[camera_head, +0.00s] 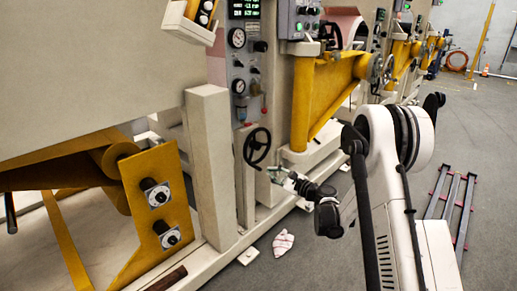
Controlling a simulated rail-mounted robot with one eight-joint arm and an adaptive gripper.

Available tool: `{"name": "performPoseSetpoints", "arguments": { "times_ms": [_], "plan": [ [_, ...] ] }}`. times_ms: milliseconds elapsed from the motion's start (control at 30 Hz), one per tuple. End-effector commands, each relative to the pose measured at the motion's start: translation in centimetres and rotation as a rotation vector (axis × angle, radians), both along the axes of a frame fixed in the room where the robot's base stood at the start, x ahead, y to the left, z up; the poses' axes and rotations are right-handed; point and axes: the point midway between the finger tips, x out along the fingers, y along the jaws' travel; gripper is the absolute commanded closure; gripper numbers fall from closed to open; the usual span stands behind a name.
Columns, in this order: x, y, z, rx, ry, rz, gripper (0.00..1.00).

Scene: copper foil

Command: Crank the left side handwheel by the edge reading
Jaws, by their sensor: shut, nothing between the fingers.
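A black spoked handwheel (257,146) is mounted low on the side of the beige machine, left of the picture's middle. My gripper (272,172) is just below and to the right of the wheel. It is small in view, shut and empty. I cannot tell whether its tips touch the rim. A dark display with green digits (245,9) sits at the top of the grey panel (240,60) above the wheel. Its digits are too small to read.
A second black handwheel (331,34) is farther back, near another control box (297,18). A beige post (210,165) stands left of the near wheel. A crumpled cloth (283,243) lies on the floor. A dark rail frame (452,205) lies at right.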

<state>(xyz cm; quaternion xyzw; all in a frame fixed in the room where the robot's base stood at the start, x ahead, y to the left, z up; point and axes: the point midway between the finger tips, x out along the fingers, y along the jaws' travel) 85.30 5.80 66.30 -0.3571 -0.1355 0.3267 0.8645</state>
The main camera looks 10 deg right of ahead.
Motion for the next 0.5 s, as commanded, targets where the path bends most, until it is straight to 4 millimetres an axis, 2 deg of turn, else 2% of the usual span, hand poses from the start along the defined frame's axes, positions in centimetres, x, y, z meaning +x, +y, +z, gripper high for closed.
{"name": "performPoseSetpoints", "arguments": {
  "times_ms": [500],
  "plan": [
    [4.3, 3.9, 0.1, -0.001, 0.0, 0.002, 1.0]
  ]
}}
